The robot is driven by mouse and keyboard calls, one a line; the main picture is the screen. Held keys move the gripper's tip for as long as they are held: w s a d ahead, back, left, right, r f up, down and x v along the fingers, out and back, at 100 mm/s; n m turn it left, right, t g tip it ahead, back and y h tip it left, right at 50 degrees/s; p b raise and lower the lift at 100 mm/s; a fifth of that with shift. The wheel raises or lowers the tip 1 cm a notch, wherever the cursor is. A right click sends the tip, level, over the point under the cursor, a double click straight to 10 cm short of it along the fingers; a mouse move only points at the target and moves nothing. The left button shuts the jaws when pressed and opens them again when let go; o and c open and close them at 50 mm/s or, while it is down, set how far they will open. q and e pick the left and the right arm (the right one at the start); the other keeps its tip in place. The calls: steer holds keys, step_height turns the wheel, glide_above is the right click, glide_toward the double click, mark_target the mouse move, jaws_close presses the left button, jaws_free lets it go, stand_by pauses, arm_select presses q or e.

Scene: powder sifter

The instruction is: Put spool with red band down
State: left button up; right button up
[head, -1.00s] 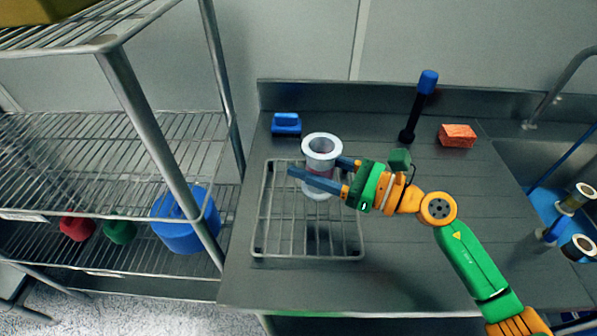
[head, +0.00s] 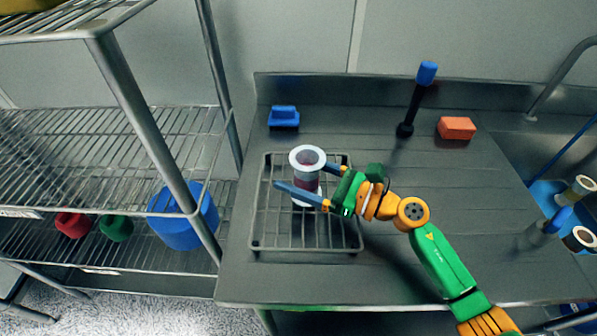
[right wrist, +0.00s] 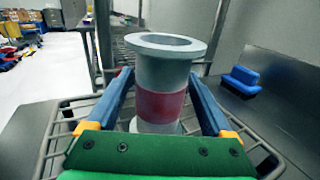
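The spool with the red band (head: 306,186) stands upright on the wire rack (head: 262,225), with pale flanges and a dark red band round its middle. It also shows in the right wrist view (right wrist: 160,105), its lower end at the rack wires. My right gripper (head: 302,178) reaches in from the right, its blue fingers on either side of the spool. In the right wrist view narrow gaps show between the fingers and the spool, so the gripper looks open around it. The near finger hides part of the spool's lower end in the head view. My left gripper is not in view.
A blue block-like item (head: 284,117) lies behind the rack. A black stand with a blue top (head: 427,73) and an orange-red brick (head: 457,128) are at the back. More spools (head: 580,187) are at the right by the sink. Wire shelving (head: 180,180) stands left. The counter's middle is clear.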

steer(key=shift+r, duration=0.1)
steer(key=shift+d, duration=0.15)
steer(key=b+v, duration=0.4)
steer(key=v, duration=0.7)
steer(key=shift+s+d, duration=0.25)
steer(key=shift+d, duration=0.1)
steer(key=shift+r, duration=0.1)
